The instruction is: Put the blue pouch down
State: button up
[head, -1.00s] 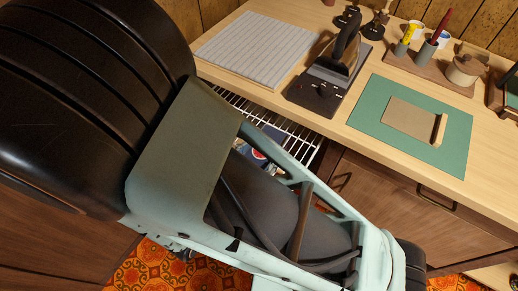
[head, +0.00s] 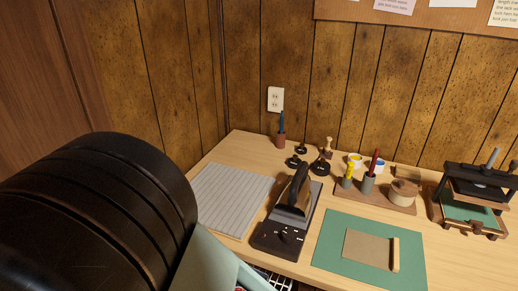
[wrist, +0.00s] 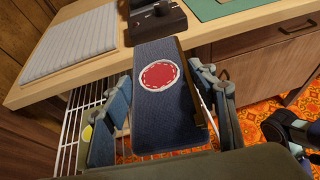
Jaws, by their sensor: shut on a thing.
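The blue pouch (wrist: 157,114), dark blue with a round red patch edged in white, fills the middle of the wrist view. My gripper (wrist: 163,90) is shut on it, with one finger at each side. The pouch is just in front of the table's front edge, and a white wire rack (wrist: 80,122) shows below the tabletop to its left. Whether the pouch touches the rack or anything else beneath it cannot be told.
The wooden table (head: 235,258) holds a grey ribbed pad (head: 232,198), an iron on a dark stand (head: 283,228), a green mat (head: 333,228), a tool holder (head: 388,203) and a press (head: 478,200). Cupboards (wrist: 270,65) stand at right.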

jog(key=w+d+r+m+g+h+p, duration=0.3)
jog(key=w+d+r+m+h+p, duration=0.1)
jog(key=w+d+r+p, duration=1.3)
jog(key=w+d+r, duration=0.2)
jog(key=w+r, duration=0.1)
jog(key=w, duration=0.2)
jog(key=shift+w+d+m+p, duration=0.2)
jog(key=shift+w+m+p, duration=0.1)
